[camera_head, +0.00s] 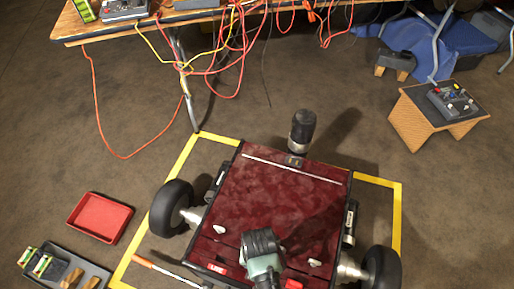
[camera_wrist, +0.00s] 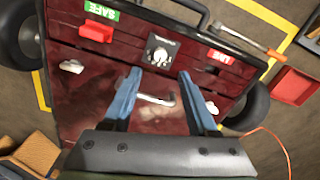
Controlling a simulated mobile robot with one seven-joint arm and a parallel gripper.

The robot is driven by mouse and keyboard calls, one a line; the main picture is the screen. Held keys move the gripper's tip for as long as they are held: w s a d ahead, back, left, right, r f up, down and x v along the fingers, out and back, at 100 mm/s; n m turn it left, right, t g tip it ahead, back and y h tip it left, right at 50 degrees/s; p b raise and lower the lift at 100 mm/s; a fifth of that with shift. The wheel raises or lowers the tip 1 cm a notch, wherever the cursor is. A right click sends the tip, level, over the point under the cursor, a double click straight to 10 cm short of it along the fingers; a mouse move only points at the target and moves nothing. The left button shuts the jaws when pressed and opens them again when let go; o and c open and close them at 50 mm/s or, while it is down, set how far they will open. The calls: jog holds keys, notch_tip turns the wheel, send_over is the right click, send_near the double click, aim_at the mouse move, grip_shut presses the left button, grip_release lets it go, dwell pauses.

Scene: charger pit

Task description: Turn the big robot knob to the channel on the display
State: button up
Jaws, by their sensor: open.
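The big robot (camera_head: 285,195) is a dark red box on wheels inside a yellow floor outline. In the wrist view its panel (camera_wrist: 120,60) shows a knob (camera_wrist: 160,52) with a pale dial on a black plate, between a green SAFE label and a red LIVE label. The pointer's exact setting is too small to read. My gripper (camera_wrist: 158,74) is open and empty, its two blue fingers apart, with the knob showing just beyond the gap. My arm hides the knob in the head view.
A red switch handle (camera_wrist: 97,32) is by the SAFE label, and a silver handle (camera_wrist: 157,99) shows between my fingers. An orange-handled tool (camera_head: 155,265) lies beside the robot. A red tray (camera_head: 100,217) stands left. A cable-strewn table (camera_head: 150,30) is at the back.

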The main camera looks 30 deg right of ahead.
notch_tip(320, 180, down, 9)
jog(key=b, duration=0.4)
jog(key=shift+w+f, duration=0.1)
jog(key=shift+f, duration=0.1)
grip_shut()
